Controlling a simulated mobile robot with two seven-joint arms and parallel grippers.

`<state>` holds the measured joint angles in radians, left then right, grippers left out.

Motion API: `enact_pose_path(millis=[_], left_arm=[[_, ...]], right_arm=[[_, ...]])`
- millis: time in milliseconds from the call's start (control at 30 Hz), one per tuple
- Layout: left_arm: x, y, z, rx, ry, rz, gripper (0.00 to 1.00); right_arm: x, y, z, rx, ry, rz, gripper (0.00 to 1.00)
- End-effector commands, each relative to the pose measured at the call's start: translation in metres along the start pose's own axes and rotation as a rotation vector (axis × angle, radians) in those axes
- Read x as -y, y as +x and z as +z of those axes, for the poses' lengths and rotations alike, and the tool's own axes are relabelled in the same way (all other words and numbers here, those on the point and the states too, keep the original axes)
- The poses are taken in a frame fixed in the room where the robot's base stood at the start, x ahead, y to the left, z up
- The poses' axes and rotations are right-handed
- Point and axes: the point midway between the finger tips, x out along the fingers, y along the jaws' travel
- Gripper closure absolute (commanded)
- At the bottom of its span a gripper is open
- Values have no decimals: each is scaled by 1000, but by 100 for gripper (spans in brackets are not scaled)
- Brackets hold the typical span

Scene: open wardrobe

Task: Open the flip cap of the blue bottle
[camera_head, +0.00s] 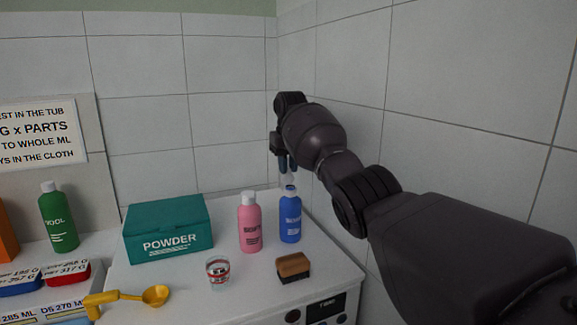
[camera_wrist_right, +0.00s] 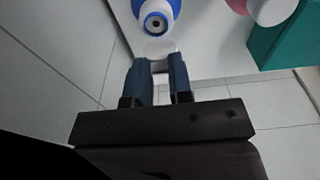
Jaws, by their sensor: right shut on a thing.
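The blue bottle (camera_head: 290,229) stands upright at the back right of the white top, with a white cap (camera_head: 290,190). My right gripper (camera_head: 287,165) points down just above the cap. In the right wrist view the blue bottle (camera_wrist_right: 175,7) shows from above, with a white ring and a dark hole in its middle. The pale flip lid (camera_wrist_right: 160,49) stands out from the ring toward my right gripper (camera_wrist_right: 159,64), whose fingertips are shut on it. The lid looks swung away from the hole. My left gripper is out of view.
A pink bottle (camera_head: 250,228) stands close left of the blue one. A teal powder box (camera_head: 168,222), a glass (camera_head: 218,272), a brush (camera_head: 293,267) and a yellow scoop (camera_head: 130,297) are nearby. A tiled wall (camera_head: 345,85) rises close on the right.

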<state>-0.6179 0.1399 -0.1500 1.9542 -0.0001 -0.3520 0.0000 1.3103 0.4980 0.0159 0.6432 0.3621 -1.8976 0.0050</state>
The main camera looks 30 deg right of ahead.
Motion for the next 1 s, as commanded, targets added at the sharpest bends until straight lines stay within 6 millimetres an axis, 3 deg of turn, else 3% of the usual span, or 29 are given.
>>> enact_pose_path(millis=[433,467,600,1000], left_arm=[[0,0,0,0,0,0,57],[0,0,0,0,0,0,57],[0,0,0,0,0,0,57],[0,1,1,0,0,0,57]], right_arm=[[0,3,1,10,0,0,100],[0,3,1,10,0,0,77],[0,2,0,8,0,0,56],[0,-6,0,2,0,0,53]])
